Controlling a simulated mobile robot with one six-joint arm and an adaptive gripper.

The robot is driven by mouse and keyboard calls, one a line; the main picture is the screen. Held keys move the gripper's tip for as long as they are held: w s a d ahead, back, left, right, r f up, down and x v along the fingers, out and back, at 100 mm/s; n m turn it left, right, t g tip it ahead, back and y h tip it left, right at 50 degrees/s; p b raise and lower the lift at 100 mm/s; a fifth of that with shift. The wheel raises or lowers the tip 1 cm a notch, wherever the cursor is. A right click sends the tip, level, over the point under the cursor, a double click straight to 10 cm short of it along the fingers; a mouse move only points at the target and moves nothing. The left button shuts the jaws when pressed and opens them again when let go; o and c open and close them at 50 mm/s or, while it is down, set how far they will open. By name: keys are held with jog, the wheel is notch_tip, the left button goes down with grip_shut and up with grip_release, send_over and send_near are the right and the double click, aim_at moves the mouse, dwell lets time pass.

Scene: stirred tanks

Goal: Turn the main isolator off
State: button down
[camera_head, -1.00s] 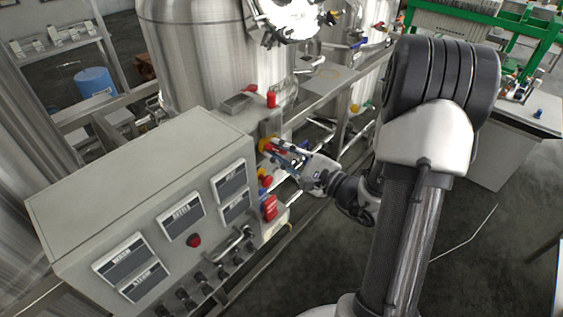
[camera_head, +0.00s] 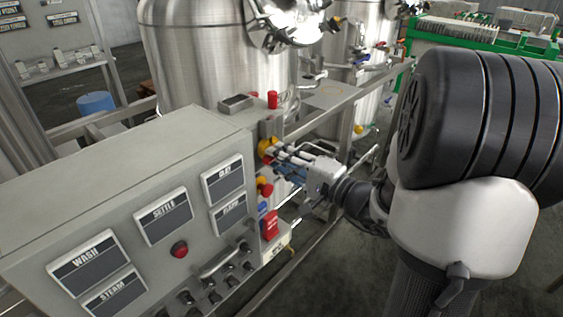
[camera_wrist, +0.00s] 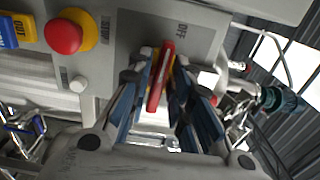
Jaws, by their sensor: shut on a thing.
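The main isolator is a red handle (camera_wrist: 161,78) on a yellow base, on the grey end face of the control cabinet. In the wrist view the handle stands nearly upright, leaning a little right at its top, below an "OFF" label (camera_wrist: 182,28). My gripper (camera_wrist: 164,66) has its blue-padded fingers on both sides of the handle, shut on it. In the head view my gripper (camera_head: 276,152) reaches in from the right to the yellow isolator base (camera_head: 265,147). There the fingers largely hide the red handle.
A red button on yellow (camera_head: 265,187) sits just below the isolator; it also shows in the wrist view (camera_wrist: 64,35). A red box (camera_head: 269,225) is lower down. Steel rails and pipes run beside the cabinet (camera_head: 120,170). A steel tank (camera_head: 195,50) stands behind.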

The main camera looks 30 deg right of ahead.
dwell(0.3)
jog(key=c, duration=1.7)
grip_release()
jog(key=shift+o, duration=0.2)
jog(key=v, duration=1.2)
